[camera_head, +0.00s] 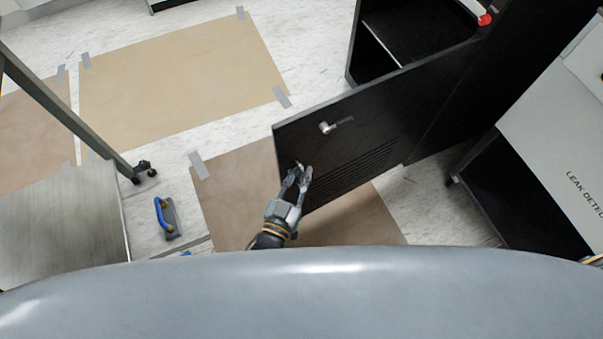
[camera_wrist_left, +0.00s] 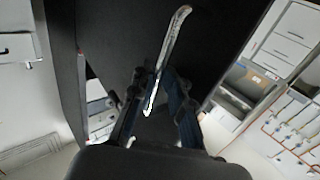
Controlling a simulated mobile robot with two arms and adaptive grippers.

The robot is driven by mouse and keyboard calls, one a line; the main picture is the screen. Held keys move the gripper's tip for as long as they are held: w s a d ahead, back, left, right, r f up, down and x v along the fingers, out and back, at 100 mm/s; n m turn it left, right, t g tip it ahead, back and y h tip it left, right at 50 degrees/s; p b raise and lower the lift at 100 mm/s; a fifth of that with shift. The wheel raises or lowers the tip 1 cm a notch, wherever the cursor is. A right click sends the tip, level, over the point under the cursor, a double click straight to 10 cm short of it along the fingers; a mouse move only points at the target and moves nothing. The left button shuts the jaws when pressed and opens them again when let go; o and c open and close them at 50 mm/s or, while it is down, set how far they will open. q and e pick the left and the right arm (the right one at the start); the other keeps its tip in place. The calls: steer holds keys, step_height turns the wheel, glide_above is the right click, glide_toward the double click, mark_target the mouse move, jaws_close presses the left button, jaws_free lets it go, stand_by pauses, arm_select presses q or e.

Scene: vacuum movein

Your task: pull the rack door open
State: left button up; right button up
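The black rack door (camera_head: 345,120) stands swung out from the dark rack (camera_head: 415,30), whose inside shows behind it. A silver knob or lock (camera_head: 327,127) sits on the door's face, and a row of slots runs lower down. My left gripper (camera_head: 302,172) is at the door's free edge side, in front of its face. In the left wrist view, a bent silver handle (camera_wrist_left: 175,38) reaches down between its two fingers (camera_wrist_left: 156,98). The fingers look apart, with gaps beside the handle; contact is not clear. My right gripper is not in view.
A grey "leak detector" cabinet (camera_head: 555,130) stands to the right. A metal cart (camera_head: 60,225) on casters is at the left, with a blue-handled tool (camera_head: 166,218) on the floor beside it.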

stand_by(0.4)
arm_select(q)
steer(key=shift+s, duration=0.1)
steer(key=v, duration=1.2)
